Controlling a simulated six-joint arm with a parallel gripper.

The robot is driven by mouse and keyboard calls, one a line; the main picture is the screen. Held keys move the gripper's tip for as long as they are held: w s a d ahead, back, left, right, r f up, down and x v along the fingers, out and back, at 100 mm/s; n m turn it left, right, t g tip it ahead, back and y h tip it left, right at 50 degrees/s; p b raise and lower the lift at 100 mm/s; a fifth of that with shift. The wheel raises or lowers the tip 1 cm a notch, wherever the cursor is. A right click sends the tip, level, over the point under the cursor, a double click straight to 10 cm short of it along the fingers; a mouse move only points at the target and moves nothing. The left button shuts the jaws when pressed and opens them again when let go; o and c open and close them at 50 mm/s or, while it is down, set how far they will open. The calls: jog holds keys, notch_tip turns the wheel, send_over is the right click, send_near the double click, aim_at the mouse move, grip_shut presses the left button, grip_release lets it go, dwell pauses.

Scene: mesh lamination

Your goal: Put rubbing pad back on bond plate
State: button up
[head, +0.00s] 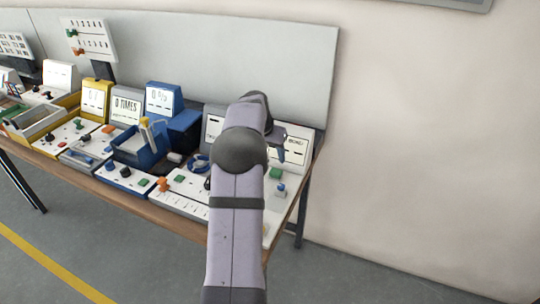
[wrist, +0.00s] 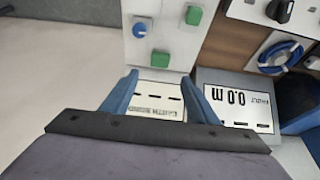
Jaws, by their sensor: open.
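My gripper (wrist: 160,78) is open in the wrist view, its two blue fingers apart with nothing visible between them. It points at a white sign with black dashes (wrist: 153,100) at the bench's right end. In the head view my gripper (head: 281,150) is at that end, partly behind my own arm. A white panel (wrist: 150,50) beyond the fingertips carries a blue knob (wrist: 139,30) and green blocks (wrist: 193,16). I cannot tell which item is the rubbing pad or which surface is the bond plate. My arm hides part of the bench.
In the head view a blue bin (head: 138,148) and several boxes crowd the bench to the left. Grey boards (head: 300,60) and a wall stand behind.

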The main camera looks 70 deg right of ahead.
jog(key=shift+a+r, duration=0.1)
jog(key=shift+r, duration=0.05)
jog(key=w+a+n+y, duration=0.1)
jog(key=w+a+n, duration=0.3)
jog(key=a, duration=0.5)
jog(key=w+a+n+t+y, duration=0.1)
jog(key=w+a, duration=0.5)
jog(key=a, duration=0.3)
jog(key=w+a+n, duration=0.3)
jog(key=w+a, duration=0.3)
jog(key=a, duration=0.4)
jog(key=s+a+f+n+y, duration=0.1)
jog(key=s+a+n, duration=0.15)
jog(key=a, duration=0.65)
jog(key=s+a+f+n+y, duration=0.1)
jog(key=a+n, duration=0.2)
jog(key=a, duration=0.7)
jog(key=s+a+f+n+g, duration=0.1)
jog(key=s+a+f+n, duration=0.2)
jog(key=s+a, duration=0.7)
jog(key=shift+a+n+y, duration=0.3)
jog(key=shift+a+n, duration=0.15)
jog(key=shift+n, duration=0.3)
jog(key=shift+f, duration=0.15)
